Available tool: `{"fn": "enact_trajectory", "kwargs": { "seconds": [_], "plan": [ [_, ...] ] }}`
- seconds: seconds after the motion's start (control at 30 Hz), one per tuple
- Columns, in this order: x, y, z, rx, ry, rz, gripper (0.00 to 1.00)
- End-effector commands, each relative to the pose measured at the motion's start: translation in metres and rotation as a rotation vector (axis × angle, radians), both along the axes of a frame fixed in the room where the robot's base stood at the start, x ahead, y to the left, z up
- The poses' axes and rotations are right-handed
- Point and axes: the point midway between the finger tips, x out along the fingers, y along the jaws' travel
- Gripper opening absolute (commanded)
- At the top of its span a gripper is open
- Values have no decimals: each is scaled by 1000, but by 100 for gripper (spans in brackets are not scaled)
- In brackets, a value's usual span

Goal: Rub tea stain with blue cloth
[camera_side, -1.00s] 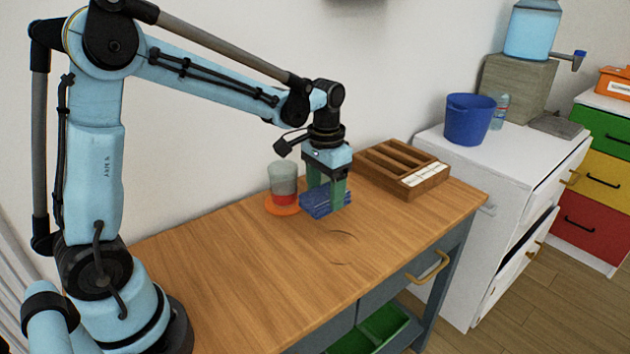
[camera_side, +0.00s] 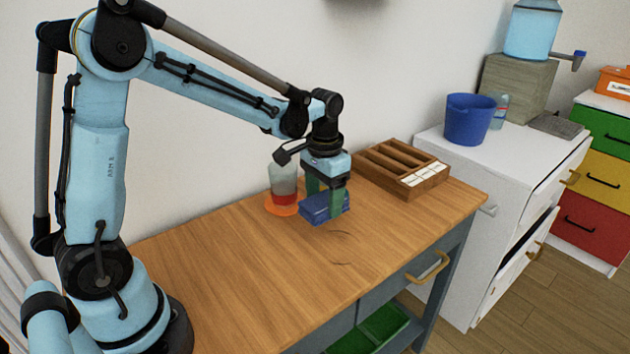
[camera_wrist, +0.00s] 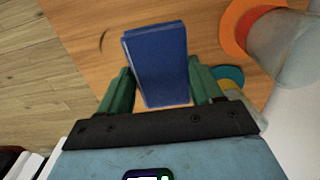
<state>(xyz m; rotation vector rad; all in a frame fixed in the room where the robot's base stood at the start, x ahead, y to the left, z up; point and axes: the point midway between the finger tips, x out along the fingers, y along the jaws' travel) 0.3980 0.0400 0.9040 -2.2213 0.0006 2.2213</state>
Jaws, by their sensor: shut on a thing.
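The blue cloth (camera_side: 322,209) is a folded block low over the wooden table, by the glass. My gripper (camera_side: 325,206) is shut on it, with a green finger on either side; I cannot tell whether its underside touches the wood. In the wrist view the cloth (camera_wrist: 158,65) sits between the fingers of my gripper (camera_wrist: 160,84). Thin dark curved marks (camera_side: 341,233) lie on the tabletop in front of the cloth, and one mark (camera_wrist: 103,40) shows in the wrist view. I cannot tell if they are the tea stain.
A wooden divided box (camera_side: 432,184) stands at the table's back right. The table's front (camera_side: 290,275) is clear. A blue bucket (camera_side: 468,122) stands on the white cabinet.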

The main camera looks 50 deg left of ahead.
Motion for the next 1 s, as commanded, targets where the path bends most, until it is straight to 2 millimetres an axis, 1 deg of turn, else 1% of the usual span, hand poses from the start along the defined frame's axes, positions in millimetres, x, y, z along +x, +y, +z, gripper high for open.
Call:
{"fn": "enact_trajectory", "kwargs": {
  "seconds": [0.57,0.63,0.67,0.7,0.83,0.87,1.0],
  "plan": [
    [0,0,-53,0,0,0,36],
    [0,0,-66,0,0,0,36],
    [1,-2,-69,0,0,-2,37],
    [0,-7,-64,0,-1,-3,32],
    [0,-19,-67,0,0,-3,32],
    [0,-22,-65,0,0,-3,32],
    [0,-35,-66,0,0,-3,32]
  ]
}}
